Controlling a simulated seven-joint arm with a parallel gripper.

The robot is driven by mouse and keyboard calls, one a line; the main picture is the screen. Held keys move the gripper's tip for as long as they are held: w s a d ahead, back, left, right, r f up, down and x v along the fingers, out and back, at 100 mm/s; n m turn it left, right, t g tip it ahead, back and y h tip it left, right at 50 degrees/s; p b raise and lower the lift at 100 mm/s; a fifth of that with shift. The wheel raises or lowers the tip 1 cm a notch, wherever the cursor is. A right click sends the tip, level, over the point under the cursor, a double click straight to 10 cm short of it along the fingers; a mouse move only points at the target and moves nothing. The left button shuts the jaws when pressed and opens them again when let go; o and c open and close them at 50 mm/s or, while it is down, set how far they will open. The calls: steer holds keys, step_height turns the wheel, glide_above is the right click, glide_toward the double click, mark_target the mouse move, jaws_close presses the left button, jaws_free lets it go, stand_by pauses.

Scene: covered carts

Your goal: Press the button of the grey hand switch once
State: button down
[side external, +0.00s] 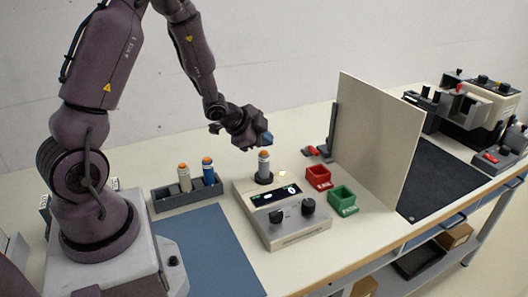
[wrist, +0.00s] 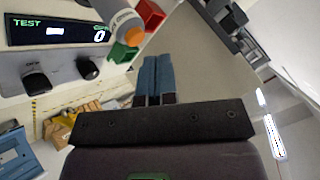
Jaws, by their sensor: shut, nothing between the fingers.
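The grey hand switch (side external: 264,164) stands upright in a round black holder on the test unit (side external: 295,236). Its orange button is on top. In the wrist view the grey hand switch (wrist: 117,14) shows at the upper middle, its orange button towards the fingers. My gripper (side external: 267,140) is shut and empty, its blue fingertips a little above the button in the side view, with a small gap. In the wrist view my gripper (wrist: 156,62) shows two blue fingers side by side, just right of and below the button. The unit's display (wrist: 60,33) reads TEST and 0.
A dark rack (side external: 188,198) left of the unit holds a beige hand switch (side external: 184,178) and a blue hand switch (side external: 208,170), both orange-topped. A red bin (side external: 318,178) and a green bin (side external: 342,201) stand to the right, before an upright panel (side external: 375,140).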

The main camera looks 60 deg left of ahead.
mark_target(264, 153)
steer(key=shift+f, duration=0.1)
steer(key=shift+f, duration=0.35)
steer(key=shift+f, duration=0.4)
stand_by(0.8)
steer(key=shift+r, duration=0.85)
steer(key=shift+r, duration=2.5)
